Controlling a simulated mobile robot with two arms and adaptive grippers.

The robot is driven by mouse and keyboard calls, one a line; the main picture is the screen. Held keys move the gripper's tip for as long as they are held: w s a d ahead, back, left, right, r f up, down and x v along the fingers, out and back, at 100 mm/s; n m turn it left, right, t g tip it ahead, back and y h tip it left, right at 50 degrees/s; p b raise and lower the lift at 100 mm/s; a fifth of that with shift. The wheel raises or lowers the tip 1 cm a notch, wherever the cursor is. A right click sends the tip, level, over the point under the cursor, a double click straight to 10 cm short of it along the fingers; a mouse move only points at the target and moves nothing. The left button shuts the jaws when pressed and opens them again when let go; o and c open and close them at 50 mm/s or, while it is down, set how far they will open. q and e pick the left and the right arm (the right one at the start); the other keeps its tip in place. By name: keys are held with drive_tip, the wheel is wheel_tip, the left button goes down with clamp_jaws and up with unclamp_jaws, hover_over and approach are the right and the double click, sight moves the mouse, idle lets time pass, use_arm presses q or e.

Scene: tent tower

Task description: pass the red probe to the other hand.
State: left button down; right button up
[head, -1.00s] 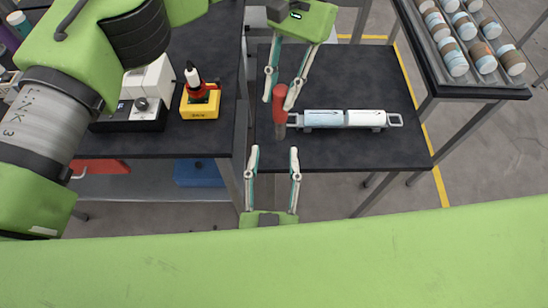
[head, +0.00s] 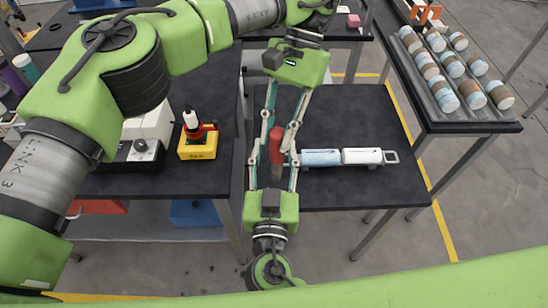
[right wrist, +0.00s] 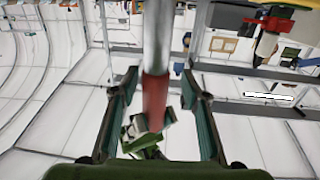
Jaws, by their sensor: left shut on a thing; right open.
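The red probe (head: 276,143) has a red handle and a grey shaft and hangs in front of the dark table. My left gripper (head: 281,128) reaches over from the far side and is shut on it; the exact contact is hard to see. My right gripper (head: 272,163) comes from the near side, open, its fingers on either side of the probe. In the right wrist view the probe's red handle (right wrist: 155,100) stands between the open fingers of the right gripper (right wrist: 158,82), with a gap on both sides.
A pale blue and white cylinder on a handled holder (head: 345,158) lies on the dark table (head: 350,115), right of the probe. A yellow box (head: 198,144) stands on the left bench. A tray (head: 440,108) of several banded cylinders is at the upper right.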

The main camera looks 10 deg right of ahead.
clamp_jaws()
use_arm(q)
drive_tip(key=c, duration=1.7)
unclamp_jaws()
